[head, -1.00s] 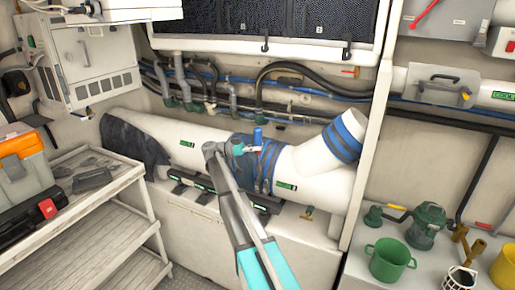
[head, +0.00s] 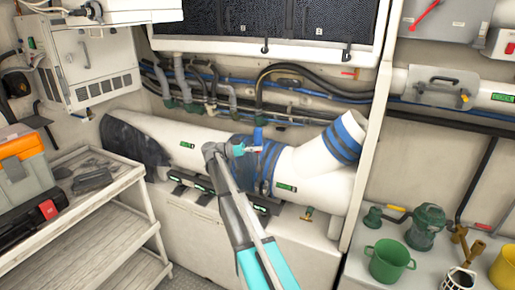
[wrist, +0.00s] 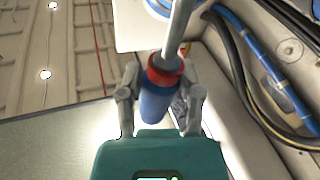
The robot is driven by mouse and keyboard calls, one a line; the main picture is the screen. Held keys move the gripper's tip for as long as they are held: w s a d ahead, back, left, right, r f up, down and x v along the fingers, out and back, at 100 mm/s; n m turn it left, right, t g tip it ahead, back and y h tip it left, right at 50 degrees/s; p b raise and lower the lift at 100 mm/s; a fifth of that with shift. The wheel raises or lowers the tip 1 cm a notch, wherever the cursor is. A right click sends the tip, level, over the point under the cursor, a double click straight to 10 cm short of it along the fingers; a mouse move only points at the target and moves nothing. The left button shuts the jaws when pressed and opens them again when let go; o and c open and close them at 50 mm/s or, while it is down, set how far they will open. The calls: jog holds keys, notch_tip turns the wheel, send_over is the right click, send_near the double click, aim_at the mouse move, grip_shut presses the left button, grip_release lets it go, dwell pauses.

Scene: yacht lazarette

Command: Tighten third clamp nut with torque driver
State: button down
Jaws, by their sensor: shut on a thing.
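My gripper (head: 247,150) is at the blue banded sleeve on the white pipe, seen in the head view. It is shut on the torque driver (head: 258,136), which has a blue handle. In the wrist view the driver (wrist: 158,98) sits between both fingers, with a red collar and a grey shaft running up out of the picture. The blue hose sleeve with its clamp bands (head: 268,168) wraps the pipe (head: 205,140) just right of my gripper. The clamp nuts are too small to tell apart, and the driver's tip contact cannot be made out.
Black and blue hoses (head: 290,68) run along the wall above the pipe. A slatted shelf cart (head: 110,205) with an orange toolbox (head: 20,160) stands at left. A green bucket (head: 388,260) and a green strainer (head: 426,225) stand on the bench at right.

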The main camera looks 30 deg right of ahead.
jog(key=shift+f+n+t+h+b, duration=0.65)
jog(key=shift+f+t+b, duration=0.45)
jog(key=shift+f+t, duration=0.25)
jog(key=shift+r, duration=0.1)
jog(key=shift+n+t, duration=0.25)
jog(key=n+t+h, duration=0.1)
jog(key=t, duration=0.2)
jog(key=shift+s+n, duration=0.2)
jog(key=shift+n, duration=0.2)
jog(key=shift+n+t, duration=0.6)
jog(key=shift+t, duration=0.4)
jog(key=shift+w+n+t, duration=0.2)
jog(key=shift+n+t, duration=0.2)
jog(key=shift+t, duration=0.3)
